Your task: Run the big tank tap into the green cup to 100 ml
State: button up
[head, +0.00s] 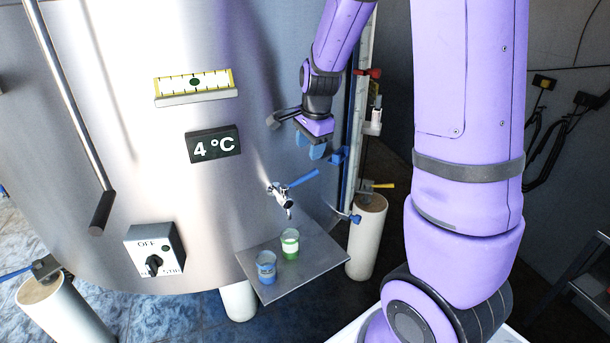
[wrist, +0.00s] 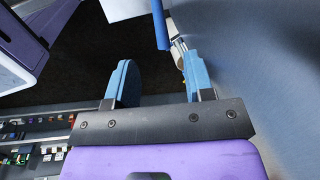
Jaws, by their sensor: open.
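The big tank (head: 110,180) fills the left and middle of the head view. Its tap (head: 282,195) juts from the wall with a blue lever (head: 303,179) pointing up and to the right. The green cup (head: 290,243) stands upright on a metal shelf (head: 276,286) below the tap. Whether it holds liquid is too small to tell. My gripper (head: 311,145) is open and empty, above and a little right of the tap lever, apart from it. In the wrist view the two blue fingers (wrist: 158,82) are spread, with nothing between them.
A blue cup (head: 265,266) stands on the shelf beside the green cup, to its left. A vertical gauge tube (head: 356,130) with red and blue fittings stands close right of my gripper. A temperature display (head: 213,145) reads 4 °C. A switch box (head: 154,257) is at lower left.

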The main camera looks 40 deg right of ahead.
aim_at(305, 175)
jog(key=f, duration=0.3)
jog(key=w+f, duration=0.1)
jog(key=f, duration=0.3)
jog(key=w+f, duration=0.1)
jog(key=f, duration=0.2)
jog(key=shift+f, duration=0.15)
grip_shut()
